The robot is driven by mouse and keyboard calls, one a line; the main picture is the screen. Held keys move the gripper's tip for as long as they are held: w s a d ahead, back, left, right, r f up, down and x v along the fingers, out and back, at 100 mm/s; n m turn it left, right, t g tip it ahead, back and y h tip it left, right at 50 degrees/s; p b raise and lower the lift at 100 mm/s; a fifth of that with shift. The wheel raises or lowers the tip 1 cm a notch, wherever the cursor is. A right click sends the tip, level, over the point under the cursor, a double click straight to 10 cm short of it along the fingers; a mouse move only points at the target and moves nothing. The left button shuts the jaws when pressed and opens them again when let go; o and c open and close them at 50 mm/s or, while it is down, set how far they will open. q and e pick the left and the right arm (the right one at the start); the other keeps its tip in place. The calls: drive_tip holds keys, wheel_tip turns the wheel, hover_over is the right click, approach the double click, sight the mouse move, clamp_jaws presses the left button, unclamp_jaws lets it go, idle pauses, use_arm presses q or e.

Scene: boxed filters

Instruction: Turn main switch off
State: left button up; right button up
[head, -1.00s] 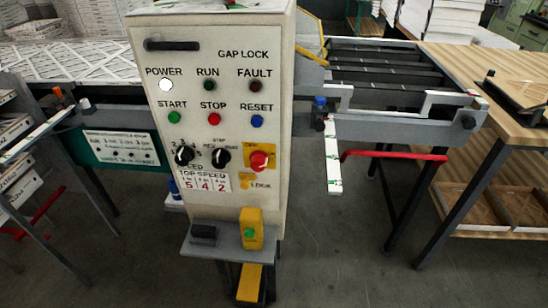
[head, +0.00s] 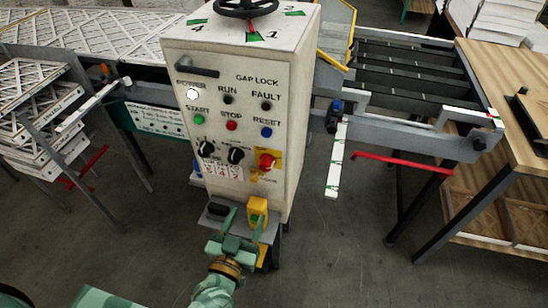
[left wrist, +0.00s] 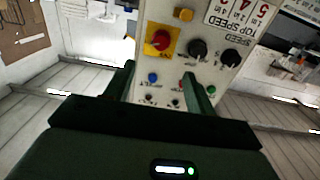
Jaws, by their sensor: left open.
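The main switch (head: 267,161) is a red rotary knob on a yellow plate, at the lower right of the white control cabinet's front panel (head: 220,110). In the left wrist view the main switch (left wrist: 160,40) appears upside down, beyond the fingertips and apart from them. The knob's exact setting is too small to read. The POWER lamp (head: 193,94) is lit white. My left gripper (head: 245,220) is open and empty, in front of the cabinet and below the switch in the picture; its fingers also show in the left wrist view (left wrist: 160,76). My right gripper is out of view.
A small shelf (head: 236,226) juts from the cabinet, carrying a yellow box (head: 257,207) close to my left fingers. Two black dials (head: 206,149) sit left of the switch. A red bar (head: 400,162) sticks out at the right. Stacked filters (head: 40,110) stand at the left.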

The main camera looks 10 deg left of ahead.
use_arm(q)
drive_tip(key=r, duration=0.1)
approach(265, 167)
drive_tip(key=w, duration=0.3)
drive_tip(key=w+b, duration=0.1)
drive_tip(key=w, duration=0.4)
drive_tip(key=shift+w+d+f, duration=0.25)
drive_tip(key=shift+w+f, duration=0.05)
drive_tip(key=shift+w, duration=0.05)
drive_tip(key=shift+w+b, duration=0.3)
drive_tip(key=shift+w, duration=0.15)
drive_tip(key=shift+r, duration=0.1)
drive_tip(key=c, duration=0.9)
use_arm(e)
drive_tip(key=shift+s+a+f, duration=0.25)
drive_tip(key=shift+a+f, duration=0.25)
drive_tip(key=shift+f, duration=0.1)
